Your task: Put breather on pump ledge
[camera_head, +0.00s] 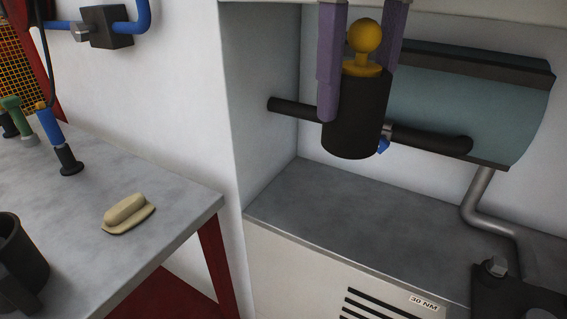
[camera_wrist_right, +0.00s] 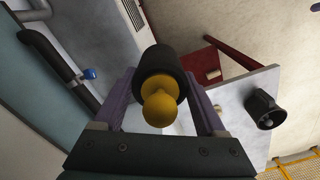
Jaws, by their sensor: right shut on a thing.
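The breather (camera_head: 356,115) is a black cylinder with a yellow collar and a round yellow knob on top. My right gripper (camera_head: 357,98), with purple fingers, is shut on it, one finger on each side. The breather is upright and appears to hang above the grey ledge (camera_head: 330,205) of the white pump cabinet, with a gap beneath it. In the right wrist view the breather (camera_wrist_right: 160,62) sits between the fingers (camera_wrist_right: 162,85), knob towards the camera. Part of the right finger is hidden behind the breather in the head view. My left gripper is not in view.
Behind the breather are a black pipe (camera_head: 430,139) with a blue valve handle (camera_head: 383,146) and a teal tank (camera_head: 470,105). A bent metal pipe (camera_head: 478,205) and a dark bolted bracket (camera_head: 510,295) stand right. The left bench (camera_head: 165,215) holds a beige block (camera_head: 127,212) and dark cup (camera_head: 22,255).

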